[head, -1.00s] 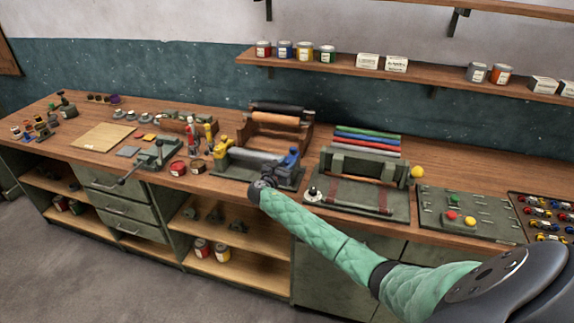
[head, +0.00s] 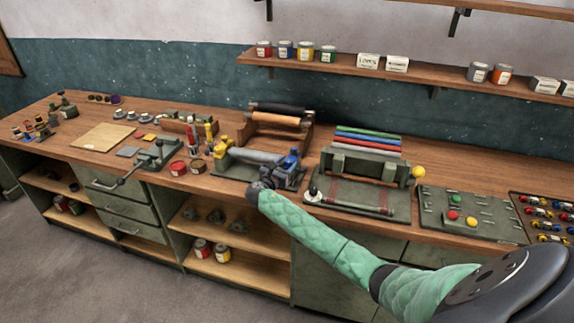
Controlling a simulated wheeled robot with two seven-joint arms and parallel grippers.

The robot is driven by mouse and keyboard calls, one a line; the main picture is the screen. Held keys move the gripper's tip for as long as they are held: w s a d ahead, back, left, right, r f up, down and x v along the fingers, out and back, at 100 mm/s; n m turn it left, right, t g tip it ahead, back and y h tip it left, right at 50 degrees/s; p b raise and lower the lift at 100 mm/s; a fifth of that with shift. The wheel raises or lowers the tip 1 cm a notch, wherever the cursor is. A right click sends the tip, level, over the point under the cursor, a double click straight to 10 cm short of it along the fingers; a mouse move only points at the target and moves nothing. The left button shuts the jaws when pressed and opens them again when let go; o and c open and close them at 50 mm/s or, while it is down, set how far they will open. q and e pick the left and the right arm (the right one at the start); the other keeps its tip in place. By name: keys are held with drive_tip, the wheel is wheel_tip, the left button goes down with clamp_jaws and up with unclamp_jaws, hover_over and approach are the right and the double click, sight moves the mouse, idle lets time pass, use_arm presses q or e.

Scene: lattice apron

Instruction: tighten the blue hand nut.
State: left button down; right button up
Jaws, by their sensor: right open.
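The blue hand nut (head: 293,160) sits at the right end of a bench fixture with a grey roller (head: 255,155) and a yellow part (head: 221,157) at its left end. My right gripper (head: 287,172) is open, at the front of the blue nut and very close to it. Dark gripper parts overlap the nut's lower side, and I cannot tell whether they touch it. The forearm in its green quilted sleeve hides part of the bench edge. My left gripper is not in view.
A green press frame (head: 360,170) stands just right of the fixture. A rack with black and orange rollers (head: 275,122) stands behind. The wooden board area (head: 102,137) is farther left.

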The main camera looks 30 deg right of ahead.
sight(287, 164)
drive_tip(key=v, duration=0.1)
drive_tip(key=b+v, duration=0.1)
drive_tip(key=v, duration=0.1)
drive_tip(key=shift+f, duration=0.3)
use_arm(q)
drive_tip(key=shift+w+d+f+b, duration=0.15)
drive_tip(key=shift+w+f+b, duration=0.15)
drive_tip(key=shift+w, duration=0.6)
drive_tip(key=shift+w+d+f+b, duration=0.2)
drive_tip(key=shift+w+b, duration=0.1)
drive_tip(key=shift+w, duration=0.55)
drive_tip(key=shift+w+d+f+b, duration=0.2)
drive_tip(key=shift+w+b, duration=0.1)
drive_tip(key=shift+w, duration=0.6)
use_arm(e)
drive_tip(key=shift+r+v, duration=0.2)
drive_tip(key=shift+v, duration=1.65)
